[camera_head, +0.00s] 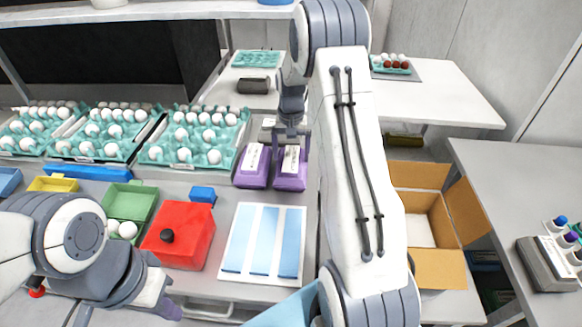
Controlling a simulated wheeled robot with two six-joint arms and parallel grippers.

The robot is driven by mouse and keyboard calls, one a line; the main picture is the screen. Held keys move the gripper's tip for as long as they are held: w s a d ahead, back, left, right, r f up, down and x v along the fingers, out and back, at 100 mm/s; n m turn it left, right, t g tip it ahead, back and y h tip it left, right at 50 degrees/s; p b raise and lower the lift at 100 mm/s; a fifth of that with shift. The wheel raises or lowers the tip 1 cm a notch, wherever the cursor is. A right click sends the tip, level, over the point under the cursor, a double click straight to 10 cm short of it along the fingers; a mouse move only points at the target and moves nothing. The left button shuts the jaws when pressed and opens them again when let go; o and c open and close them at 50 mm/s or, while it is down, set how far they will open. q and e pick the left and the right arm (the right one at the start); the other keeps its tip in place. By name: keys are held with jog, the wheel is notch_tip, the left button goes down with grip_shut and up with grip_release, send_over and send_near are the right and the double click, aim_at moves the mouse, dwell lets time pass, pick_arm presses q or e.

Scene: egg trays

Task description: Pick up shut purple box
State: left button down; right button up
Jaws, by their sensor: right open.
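Two shut purple boxes with white labels on their lids sit side by side on the table in the middle of the head view: a left one (253,168) and a right one (290,176). My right gripper (291,148) reaches down from above at the far end of the right purple box. Its fingers are open, one on each side of that box; whether they touch it I cannot tell. My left gripper (166,306) is low at the left near the front edge, away from the purple boxes. Its fingers are too small and overlapped to read.
Teal trays of white eggs (195,140) stand left of the boxes. A red box (180,236) with a black knob, a green box (130,203) with eggs and a small blue box (202,194) are nearer. A blue-striped white panel (263,242) lies in front. An open cardboard box (438,268) is right.

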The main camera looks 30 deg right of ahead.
jog(key=c, duration=1.2)
jog(key=shift+c, duration=0.8)
jog(key=shift+r, duration=0.15)
